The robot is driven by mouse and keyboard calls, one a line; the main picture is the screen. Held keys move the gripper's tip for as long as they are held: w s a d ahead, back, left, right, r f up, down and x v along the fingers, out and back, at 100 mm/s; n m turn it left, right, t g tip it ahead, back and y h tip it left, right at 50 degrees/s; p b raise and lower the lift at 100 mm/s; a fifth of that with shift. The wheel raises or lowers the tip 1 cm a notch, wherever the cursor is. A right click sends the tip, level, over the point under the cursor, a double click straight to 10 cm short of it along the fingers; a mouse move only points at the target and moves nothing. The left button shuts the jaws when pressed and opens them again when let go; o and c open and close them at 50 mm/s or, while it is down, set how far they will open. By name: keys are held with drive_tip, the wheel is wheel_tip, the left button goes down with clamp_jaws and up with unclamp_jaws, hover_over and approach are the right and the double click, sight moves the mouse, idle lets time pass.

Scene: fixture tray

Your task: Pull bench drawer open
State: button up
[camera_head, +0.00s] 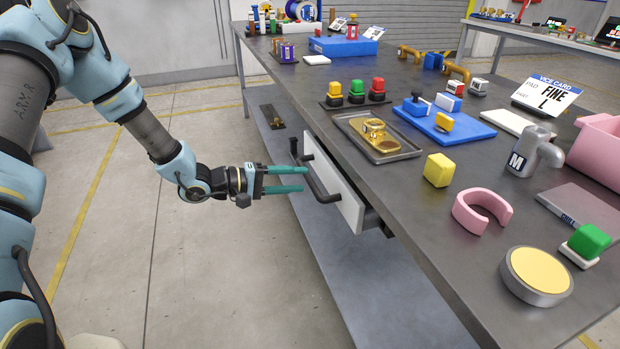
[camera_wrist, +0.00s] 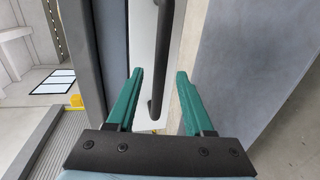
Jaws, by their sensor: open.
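The bench drawer (camera_head: 334,183) has a white front and a black bar handle (camera_head: 318,180). It sits under the bench top and its front stands a little out from the bench edge. My gripper (camera_head: 305,178) is open, with green fingers pointing at the handle from the left. In the wrist view, the dark handle (camera_wrist: 161,60) shows between and beyond the two fingertips of my gripper (camera_wrist: 160,85). The fingers do not appear closed on it, and I cannot tell whether the handle is between them in depth.
The grey bench top (camera_head: 400,200) carries a metal tray (camera_head: 405,152), a yellow block (camera_head: 438,170), a pink ring part (camera_head: 483,211) and a round yellow-topped part (camera_head: 538,275). A lower shelf (camera_head: 320,270) runs below the drawer. The floor (camera_head: 200,270) left of the bench is clear.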

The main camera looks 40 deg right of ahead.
sight(309, 176)
drive_tip(key=shift+x, duration=2.05)
drive_tip(key=shift+c, duration=0.2)
clamp_jaws()
